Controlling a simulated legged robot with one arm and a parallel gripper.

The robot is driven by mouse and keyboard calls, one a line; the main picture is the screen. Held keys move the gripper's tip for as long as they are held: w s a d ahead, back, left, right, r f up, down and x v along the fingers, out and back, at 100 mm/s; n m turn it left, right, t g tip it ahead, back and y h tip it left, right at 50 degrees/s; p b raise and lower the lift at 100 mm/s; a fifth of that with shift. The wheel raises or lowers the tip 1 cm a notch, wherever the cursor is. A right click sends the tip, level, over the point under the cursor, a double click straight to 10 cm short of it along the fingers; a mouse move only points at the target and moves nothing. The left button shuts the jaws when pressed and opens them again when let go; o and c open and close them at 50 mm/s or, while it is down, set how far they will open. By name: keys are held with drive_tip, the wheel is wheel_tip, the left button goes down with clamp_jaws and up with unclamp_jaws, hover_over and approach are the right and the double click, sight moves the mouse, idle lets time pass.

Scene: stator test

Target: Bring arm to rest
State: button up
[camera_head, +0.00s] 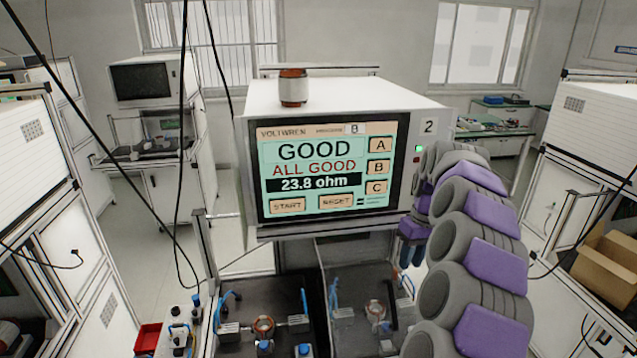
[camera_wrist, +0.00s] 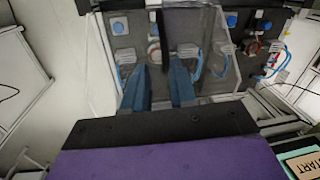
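My arm, grey and purple, rises along the right side of the head view and bends in front of the tester's right edge. My gripper (camera_head: 411,256) hangs beside the lower right of the tester screen (camera_head: 333,168), partly hidden by my arm. In the wrist view its two blue fingers (camera_wrist: 160,90) stand apart with nothing visible between them, above the test bench. The screen reads GOOD, ALL GOOD, 23.8 ohm. One copper-and-white stator (camera_head: 293,88) stands on top of the tester. Others sit in the left fixture (camera_head: 263,326) and the right fixture (camera_head: 376,310).
The tester housing (camera_head: 345,94) stands close to my arm. A red bin (camera_head: 148,338) is at lower left, and a cardboard box (camera_head: 606,260) sits on the right-hand shelf. Black cables hang at left.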

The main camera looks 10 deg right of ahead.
drive_tip(key=s+a+r+n+b, duration=0.1)
drive_tip(key=s+a+r+b, duration=0.15)
drive_tip(key=s+a, duration=1.25)
drive_tip(key=s+a+f, duration=0.2)
drive_tip(key=s+f, duration=0.1)
drive_tip(key=s, duration=0.5)
drive_tip(key=s+a+f+m+g+h+b, duration=0.1)
drive_tip(key=s+a+f, duration=0.1)
drive_tip(key=s, duration=0.5)
drive_tip(key=s+a+f+m+b, duration=0.1)
drive_tip(key=s+f, duration=0.3)
drive_tip(key=s, duration=0.4)
drive_tip(key=shift+s+a+g, duration=0.3)
drive_tip(key=shift+s+a, duration=0.05)
drive_tip(key=shift+a, duration=0.35)
